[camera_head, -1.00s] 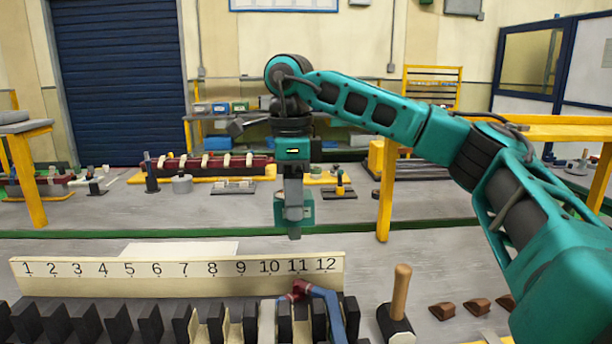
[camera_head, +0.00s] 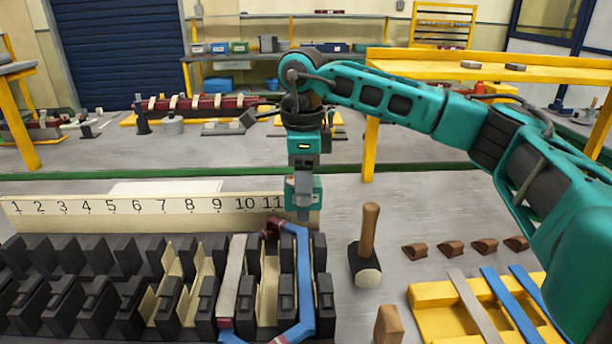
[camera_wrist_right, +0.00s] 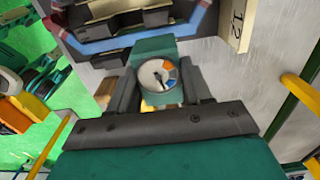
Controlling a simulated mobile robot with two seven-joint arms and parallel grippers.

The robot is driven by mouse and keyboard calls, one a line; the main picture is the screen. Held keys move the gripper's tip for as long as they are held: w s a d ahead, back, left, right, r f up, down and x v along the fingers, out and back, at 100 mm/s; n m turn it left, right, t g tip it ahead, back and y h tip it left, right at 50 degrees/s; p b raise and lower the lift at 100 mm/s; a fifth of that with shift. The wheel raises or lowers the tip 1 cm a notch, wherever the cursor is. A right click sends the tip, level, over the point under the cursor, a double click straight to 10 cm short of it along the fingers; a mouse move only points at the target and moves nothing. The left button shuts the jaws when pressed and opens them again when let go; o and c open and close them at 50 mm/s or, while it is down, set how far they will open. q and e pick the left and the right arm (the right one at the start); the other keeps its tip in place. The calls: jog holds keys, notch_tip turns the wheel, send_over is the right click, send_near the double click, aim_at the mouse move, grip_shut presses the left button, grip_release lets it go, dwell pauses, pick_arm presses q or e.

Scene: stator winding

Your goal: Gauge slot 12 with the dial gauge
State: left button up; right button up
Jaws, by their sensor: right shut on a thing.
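My right gripper (camera_head: 303,188) is shut on the dial gauge, upright at the right end of the slot number strip (camera_head: 130,228). The gauge's teal body (camera_head: 318,190) shows beside the grey fingers. In the right wrist view its round white dial (camera_wrist_right: 158,82), with orange and blue patches, sits between the fingers (camera_wrist_right: 160,95). The stator (camera_head: 130,290) has dark teeth in rows. In the head view the gripper hides number 12; it is readable in the wrist view (camera_wrist_right: 238,20). A blue and dark red coil (camera_head: 303,280) lies at the stator's right end. My left gripper is not in view.
A mallet (camera_head: 368,245) stands right of the stator, with several brown wedges (camera_head: 451,248) beyond it. A yellow tray (camera_head: 432,292) holding blue and grey strips is at the lower right. A yellow bench (camera_head: 430,67) stands behind my right arm.

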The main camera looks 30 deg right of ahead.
aim_at(303, 220)
jog(key=shift+f+b, duration=1.7)
jog(key=shift+f, duration=0.45)
jog(key=shift+f+b, duration=1.1)
jog(key=shift+f, duration=1.15)
jog(key=o, duration=1.1)
notch_tip(303, 220, up, 13)
jog(key=shift+f+p, duration=0.1)
jog(key=shift+p, duration=0.2)
